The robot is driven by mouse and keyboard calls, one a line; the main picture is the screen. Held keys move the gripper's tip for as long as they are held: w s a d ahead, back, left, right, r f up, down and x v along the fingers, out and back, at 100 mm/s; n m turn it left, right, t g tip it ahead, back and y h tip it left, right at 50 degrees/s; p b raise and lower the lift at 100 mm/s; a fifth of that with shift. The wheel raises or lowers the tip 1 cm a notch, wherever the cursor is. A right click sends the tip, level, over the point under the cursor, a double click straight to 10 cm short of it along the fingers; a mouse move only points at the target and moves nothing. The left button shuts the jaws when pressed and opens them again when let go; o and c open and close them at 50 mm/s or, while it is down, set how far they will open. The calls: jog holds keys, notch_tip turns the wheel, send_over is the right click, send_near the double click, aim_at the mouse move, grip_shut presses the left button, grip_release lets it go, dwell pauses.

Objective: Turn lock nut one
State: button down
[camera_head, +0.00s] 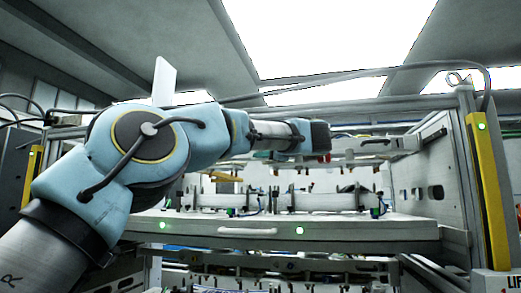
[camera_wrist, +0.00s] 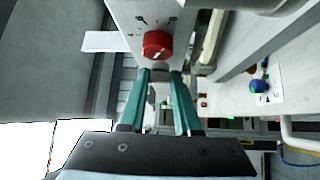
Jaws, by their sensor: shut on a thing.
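In the wrist view a round red knob (camera_wrist: 157,44) with a pale mark sits on a grey panel (camera_wrist: 137,12) with small dark markings around it. It is the likeliest lock nut, but I see no label naming it. My gripper (camera_wrist: 160,73) has two teal fingers, held slightly apart, with their tips at the knob's lower edge. It is shut on the knob; the exact contact is hard to see. In the head view my arm reaches right across the machine, and the fingertips and knob cannot be made out.
A blue-and-green knob (camera_wrist: 258,86) sits on a pale panel at the right of the wrist view. In the head view a white drawer front with a handle (camera_head: 247,231) spans the machine. A yellow post (camera_head: 486,190) stands at the right.

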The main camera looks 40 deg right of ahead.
jog(key=c, duration=0.6)
grip_release()
jog(key=shift+w, duration=0.1)
jog(key=b+v, duration=0.2)
jog(key=v, duration=0.9)
jog(key=shift+b, duration=0.3)
